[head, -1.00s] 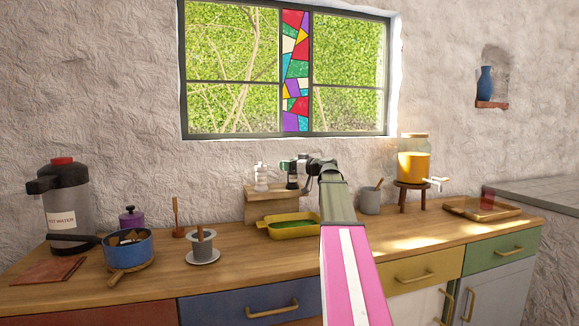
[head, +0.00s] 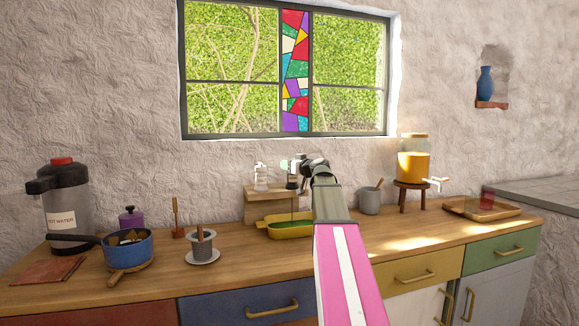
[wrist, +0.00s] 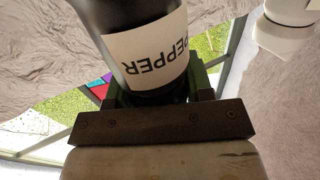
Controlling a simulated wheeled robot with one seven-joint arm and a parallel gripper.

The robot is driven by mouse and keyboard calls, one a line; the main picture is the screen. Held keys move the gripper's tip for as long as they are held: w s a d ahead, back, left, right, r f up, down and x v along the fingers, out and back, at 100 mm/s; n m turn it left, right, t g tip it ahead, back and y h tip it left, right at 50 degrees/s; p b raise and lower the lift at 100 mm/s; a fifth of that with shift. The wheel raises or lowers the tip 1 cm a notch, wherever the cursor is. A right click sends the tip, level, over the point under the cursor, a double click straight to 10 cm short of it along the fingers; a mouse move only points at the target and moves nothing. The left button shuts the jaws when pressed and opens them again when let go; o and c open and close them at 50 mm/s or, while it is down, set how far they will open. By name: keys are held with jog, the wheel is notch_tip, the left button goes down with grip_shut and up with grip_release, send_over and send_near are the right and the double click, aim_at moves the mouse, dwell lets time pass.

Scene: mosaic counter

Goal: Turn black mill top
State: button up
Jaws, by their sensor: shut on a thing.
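The black mill (wrist: 125,15), with a white PEPPER label that reads upside down, fills the upper middle of the wrist view. My gripper (wrist: 158,90) is shut on the mill's dark end, one finger on each side; that end is partly hidden by the gripper's dark bar. In the head view my gripper is small at the wooden stand, and my arm hides most of it and the black mill. A white mill (head: 261,177) stands beside it to the left; it also shows at the upper right of the wrist view (wrist: 288,25).
The mills stand on a wooden stand (head: 258,208) against the wall. A yellow dish (head: 278,232) lies in front of it.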

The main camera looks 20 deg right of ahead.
jog(key=shift+d+m+t+h, duration=0.1)
jog(key=shift+m+t+h, duration=0.3)
jog(key=shift+m+h, duration=1)
jog(key=shift+d+m+t+h, duration=0.1)
jog(key=shift+m+t+h, duration=0.45)
jog(key=shift+h, duration=1.45)
jog(key=shift+d+m+h, duration=0.15)
jog(key=shift+m+h, duration=0.8)
jog(key=shift+h, duration=0.15)
jog(key=o, duration=0.9)
jog(key=s, duration=0.7)
jog(key=s+a, duration=0.1)
jog(key=s, duration=0.2)
jog(key=shift+s, duration=0.35)
